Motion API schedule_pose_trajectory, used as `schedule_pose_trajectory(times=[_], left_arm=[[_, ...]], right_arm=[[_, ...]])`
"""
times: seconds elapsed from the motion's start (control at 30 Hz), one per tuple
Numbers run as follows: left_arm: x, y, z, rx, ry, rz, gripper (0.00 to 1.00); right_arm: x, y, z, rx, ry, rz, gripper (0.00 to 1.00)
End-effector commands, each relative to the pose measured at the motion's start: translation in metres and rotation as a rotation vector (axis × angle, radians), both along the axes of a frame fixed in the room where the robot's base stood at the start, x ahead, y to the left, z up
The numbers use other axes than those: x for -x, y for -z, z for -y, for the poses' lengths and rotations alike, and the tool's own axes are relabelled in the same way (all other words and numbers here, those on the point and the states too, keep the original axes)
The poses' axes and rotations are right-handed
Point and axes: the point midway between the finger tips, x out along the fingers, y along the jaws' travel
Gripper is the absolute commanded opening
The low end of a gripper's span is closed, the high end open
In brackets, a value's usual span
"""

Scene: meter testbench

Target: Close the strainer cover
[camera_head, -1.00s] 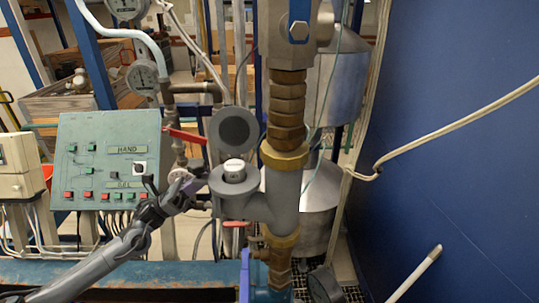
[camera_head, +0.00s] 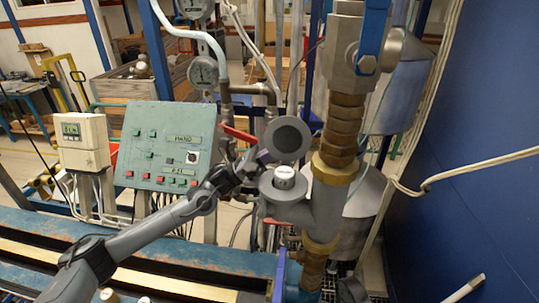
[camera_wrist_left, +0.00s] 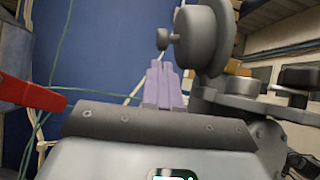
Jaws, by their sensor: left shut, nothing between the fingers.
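The strainer (camera_head: 313,213) is a grey pipe body with a round opening, where a white-topped part (camera_head: 284,172) shows. Its round grey cover (camera_head: 288,138) stands upright, open, behind and above that opening. In the left wrist view the cover (camera_wrist_left: 206,38) is at upper centre-right, seen nearly edge-on with a small knob on its left. My left gripper (camera_head: 260,158) is just left of the cover and opening. Its purple fingers (camera_wrist_left: 165,82) are together and empty, apart from the cover in the wrist view. My right gripper is not in view.
A red valve handle (camera_head: 238,134) is close to my left gripper, also at left in the wrist view (camera_wrist_left: 30,95). A brass fitting (camera_head: 335,165) and vertical pipe rise right of the strainer. A green control panel (camera_head: 165,147) stands left, a blue wall (camera_head: 480,200) right.

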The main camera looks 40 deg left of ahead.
Motion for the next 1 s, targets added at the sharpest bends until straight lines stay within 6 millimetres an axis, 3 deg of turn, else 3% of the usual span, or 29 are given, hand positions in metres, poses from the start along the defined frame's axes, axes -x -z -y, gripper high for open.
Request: schedule_pose_trajectory(times=[0.2, 0.67, 1.0], left_arm=[[-0.001, -0.012, 0.001, 0.0, 0.0, 0.0, 0.0], [-0.001, -0.012, 0.001, -0.002, 0.0, 0.003, 0.0], [0.002, -0.013, -0.004, -0.067, -0.009, 0.094, 0.0]], right_arm=[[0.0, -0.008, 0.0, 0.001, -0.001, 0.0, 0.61], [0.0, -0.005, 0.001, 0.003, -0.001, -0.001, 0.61], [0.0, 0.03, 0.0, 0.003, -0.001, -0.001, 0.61]])
